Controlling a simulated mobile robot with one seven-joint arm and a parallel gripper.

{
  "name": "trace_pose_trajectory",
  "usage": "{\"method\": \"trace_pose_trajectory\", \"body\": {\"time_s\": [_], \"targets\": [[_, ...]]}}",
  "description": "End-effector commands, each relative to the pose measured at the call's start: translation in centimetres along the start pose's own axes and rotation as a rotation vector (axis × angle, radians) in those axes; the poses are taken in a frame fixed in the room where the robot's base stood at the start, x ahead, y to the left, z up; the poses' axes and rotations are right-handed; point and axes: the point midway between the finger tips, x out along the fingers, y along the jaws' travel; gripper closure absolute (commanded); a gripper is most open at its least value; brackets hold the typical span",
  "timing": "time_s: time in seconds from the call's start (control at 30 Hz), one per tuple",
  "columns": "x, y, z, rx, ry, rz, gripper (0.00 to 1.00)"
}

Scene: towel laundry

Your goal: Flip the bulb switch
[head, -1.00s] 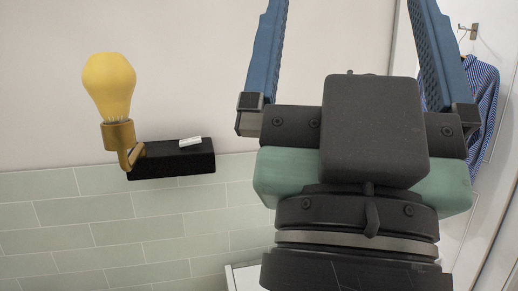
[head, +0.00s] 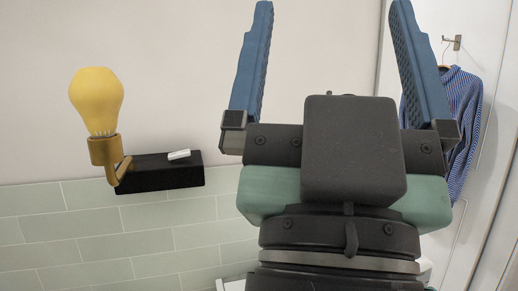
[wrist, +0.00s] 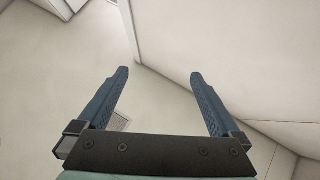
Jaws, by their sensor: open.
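A yellow bulb (head: 97,101) stands in a brass holder (head: 106,158) at the left end of a black wall-mounted block (head: 165,178) in the head view. A small white switch (head: 179,155) sits on top of the block, slightly tilted. My gripper (head: 326,15) is to the right of the block, fingers pointing up and spread wide, with nothing between them. In the wrist view the open gripper (wrist: 157,72) has only pale surfaces before it. The bulb and switch are not in the wrist view.
A wall with green tiles (head: 105,220) below and pale plaster above stands behind the block. A blue striped garment (head: 466,115) hangs from a hook (head: 455,42) at the right. The space between the block and my gripper looks clear.

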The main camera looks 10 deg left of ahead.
Motion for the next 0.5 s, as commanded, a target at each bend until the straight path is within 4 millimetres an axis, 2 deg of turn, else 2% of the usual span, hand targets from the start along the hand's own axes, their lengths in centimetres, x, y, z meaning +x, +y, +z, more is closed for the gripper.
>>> {"method": "trace_pose_trajectory", "body": {"time_s": [0.03, 0.17, 0.27, 0.33, 0.4, 0.5], "targets": [[0.0, 0.0, 0.0, 0.0, -0.001, -0.001, 0.07], [0.3, -1.6, 2.1, 0.015, -0.047, -0.043, 0.31], [0.5, -4.9, 6.3, 0.041, -0.139, -0.131, 0.49], [0.2, -7.8, 9.6, 0.061, -0.213, -0.208, 0.61], [-0.3, -10.8, 12.7, 0.079, -0.282, -0.285, 0.74], [-1.5, -14.3, 16.0, 0.102, -0.361, -0.378, 0.92]]}}
